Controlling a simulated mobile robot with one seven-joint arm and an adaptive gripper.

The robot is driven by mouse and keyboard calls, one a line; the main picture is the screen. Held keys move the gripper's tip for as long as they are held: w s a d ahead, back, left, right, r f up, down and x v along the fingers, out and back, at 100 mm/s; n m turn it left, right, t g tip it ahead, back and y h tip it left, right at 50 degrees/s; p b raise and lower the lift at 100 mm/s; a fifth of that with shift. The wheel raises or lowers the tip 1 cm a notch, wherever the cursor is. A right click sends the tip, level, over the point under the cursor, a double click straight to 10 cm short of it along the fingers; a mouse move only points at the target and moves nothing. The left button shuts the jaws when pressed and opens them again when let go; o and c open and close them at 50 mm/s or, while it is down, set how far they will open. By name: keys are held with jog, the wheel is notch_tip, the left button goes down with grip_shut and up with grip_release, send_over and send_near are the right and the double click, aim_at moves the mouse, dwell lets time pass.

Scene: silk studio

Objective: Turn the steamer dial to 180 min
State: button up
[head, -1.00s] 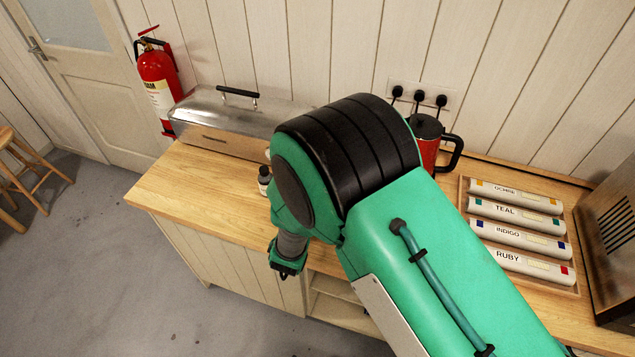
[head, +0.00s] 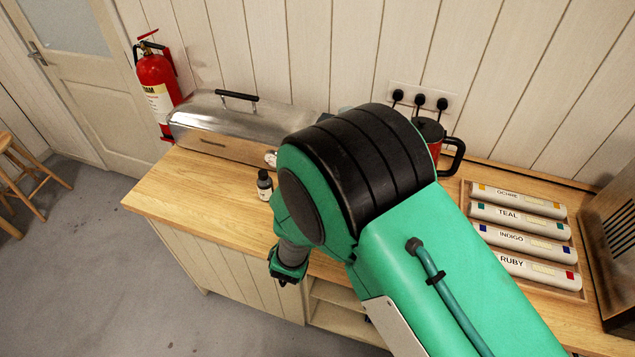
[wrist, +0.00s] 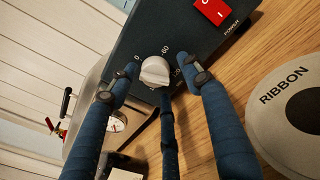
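The steamer dial (wrist: 155,72) is a pale round knob on a dark panel (wrist: 185,48) in the wrist view. A printed 60 is readable beside it; other marks are partly covered, and the pointer's setting is unclear. My gripper (wrist: 154,87) has dark blue fingers spread on both sides of the dial, with a third finger below it. The fingers look apart from the knob, and nothing is held. In the head view my arm hides the dial and gripper fingers.
A red power switch (wrist: 213,10) sits near the dial. A metal chest (head: 235,122) with a handle and gauge (wrist: 117,121) is beside the panel. A round "RIBBON" item (wrist: 275,120) lies right.

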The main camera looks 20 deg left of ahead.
jog(key=shift+r, duration=0.15)
jog(key=shift+s+r, duration=0.1)
jog(key=shift+s, duration=0.35)
jog(key=s, duration=1.1)
jog(key=shift+d, duration=0.4)
jog(key=shift+r, duration=0.15)
